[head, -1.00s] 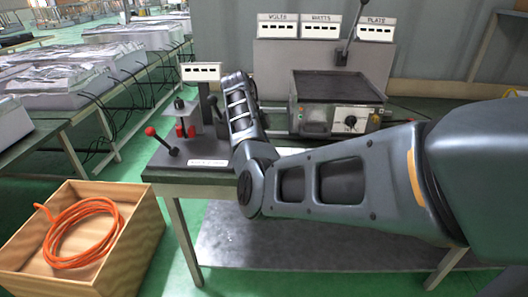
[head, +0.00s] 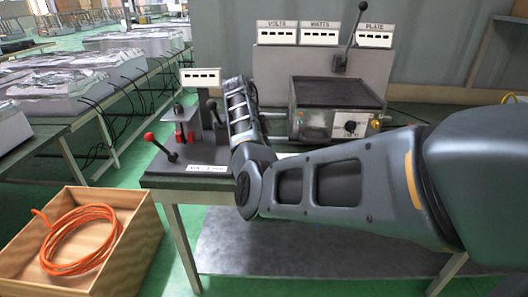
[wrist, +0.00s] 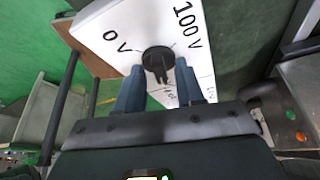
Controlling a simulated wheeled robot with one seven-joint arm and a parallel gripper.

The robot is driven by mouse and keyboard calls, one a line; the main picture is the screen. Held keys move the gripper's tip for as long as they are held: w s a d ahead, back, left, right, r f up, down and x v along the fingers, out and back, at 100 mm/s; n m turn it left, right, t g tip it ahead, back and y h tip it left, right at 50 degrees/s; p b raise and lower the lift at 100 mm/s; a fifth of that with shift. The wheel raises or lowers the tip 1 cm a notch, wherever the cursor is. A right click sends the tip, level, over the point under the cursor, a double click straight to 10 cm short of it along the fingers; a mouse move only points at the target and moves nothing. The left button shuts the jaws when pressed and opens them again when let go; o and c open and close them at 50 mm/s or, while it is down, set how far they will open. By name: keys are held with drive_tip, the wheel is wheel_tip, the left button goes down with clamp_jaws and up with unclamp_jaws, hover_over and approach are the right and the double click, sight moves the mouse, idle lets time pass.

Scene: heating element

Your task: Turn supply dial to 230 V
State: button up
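The supply dial, a black round knob (wrist: 158,60) on a white plate (wrist: 98,22), shows in the wrist view. The plate reads "0 V" to the left of the knob and "100 V" above right; further markings below it are partly hidden and too small to read. My gripper (wrist: 160,88) is open, with its two blue fingers apart on either side of the knob's lower part in the picture. I cannot tell whether they touch it. In the head view my arm hides the gripper, and I cannot make out the dial there.
In the head view, the bench holds a hotplate unit (head: 338,92) with its own small knob (head: 350,125), a red-knobbed lever (head: 150,137) and signs reading VOLTS (head: 277,34), WATTS (head: 319,34) and PLATE (head: 375,37). A wooden crate (head: 120,268) with an orange cable (head: 80,240) stands at lower left.

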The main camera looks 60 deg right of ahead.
wheel_tip(320, 180, up, 5)
drive_tip(key=shift+w+a+f+p, duration=0.1)
drive_tip(key=shift+w+p, duration=0.05)
drive_tip(key=shift+p, duration=0.8)
drive_tip(key=s+d+r, duration=0.5)
drive_tip(key=s+r, duration=0.1)
drive_tip(key=s, duration=0.4)
drive_tip(key=shift+s+d, duration=0.3)
